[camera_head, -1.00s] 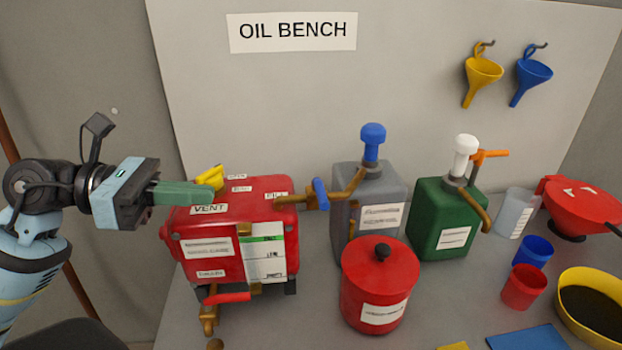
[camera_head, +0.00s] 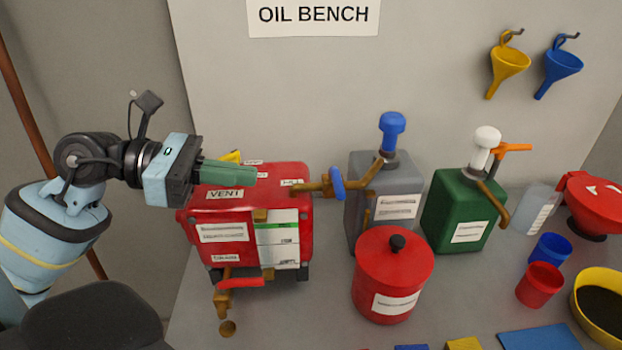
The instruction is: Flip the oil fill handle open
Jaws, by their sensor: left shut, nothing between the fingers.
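The red tank (camera_head: 207,256) stands on the bench at the left. A brass pipe (camera_head: 312,187) leaves its upper right, by a small label that seems to read FILL, and carries a blue handle (camera_head: 338,184) standing roughly upright. A yellow handle (camera_head: 231,157) on the tank's top is mostly hidden behind my left gripper (camera_head: 252,175). That gripper is shut and empty, its green fingers pointing right above the VENT label (camera_head: 225,194). I cannot tell whether it touches the yellow handle. It is left of the blue handle and apart from it. My right gripper is out of view.
A red-handled brass tap (camera_head: 222,297) is at the tank's lower front. Grey (camera_head: 398,208) and green (camera_head: 462,213) pump containers stand to the right, with a red lidded pot (camera_head: 392,277) in front. Cups and a yellow bowl (camera_head: 581,308) are at the right. Funnels hang on the wall.

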